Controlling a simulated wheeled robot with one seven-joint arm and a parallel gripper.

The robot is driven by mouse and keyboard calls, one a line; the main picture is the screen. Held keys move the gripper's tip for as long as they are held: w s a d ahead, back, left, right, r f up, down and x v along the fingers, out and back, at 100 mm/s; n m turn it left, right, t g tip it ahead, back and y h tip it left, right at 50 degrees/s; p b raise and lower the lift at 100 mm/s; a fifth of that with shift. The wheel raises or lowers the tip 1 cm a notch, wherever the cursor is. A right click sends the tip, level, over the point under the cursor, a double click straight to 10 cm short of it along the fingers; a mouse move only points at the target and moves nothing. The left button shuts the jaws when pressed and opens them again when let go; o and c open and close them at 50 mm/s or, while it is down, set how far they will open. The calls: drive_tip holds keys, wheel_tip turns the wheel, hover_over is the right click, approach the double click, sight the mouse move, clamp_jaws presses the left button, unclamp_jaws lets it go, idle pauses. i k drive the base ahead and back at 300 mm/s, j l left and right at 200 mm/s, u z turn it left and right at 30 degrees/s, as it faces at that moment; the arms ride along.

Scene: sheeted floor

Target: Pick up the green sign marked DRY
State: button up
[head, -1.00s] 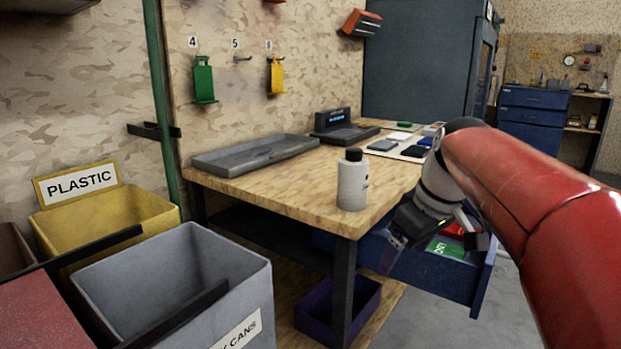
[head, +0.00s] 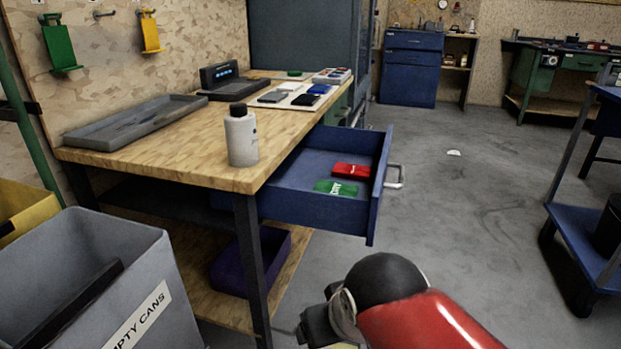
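The green sign (head: 335,187) with white lettering lies flat in the open blue drawer (head: 377,204) under the workbench. A red sign (head: 352,171) lies just behind it in the drawer. My gripper (head: 318,328) is at the bottom of the view, in front of and below the drawer, apart from the sign. Only its dark body shows, partly cut off and hidden by my red arm. I cannot see its fingers well enough to tell whether they are open.
The wooden workbench (head: 190,150) carries a white bottle (head: 241,138) near its front edge and a grey tray (head: 130,122). A grey bin (head: 100,270) stands at left. A blue cart (head: 590,235) is at right.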

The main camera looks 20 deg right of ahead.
sight(336, 188)
drive_tip(key=i, duration=0.55)
drive_tip(key=z, duration=1.65)
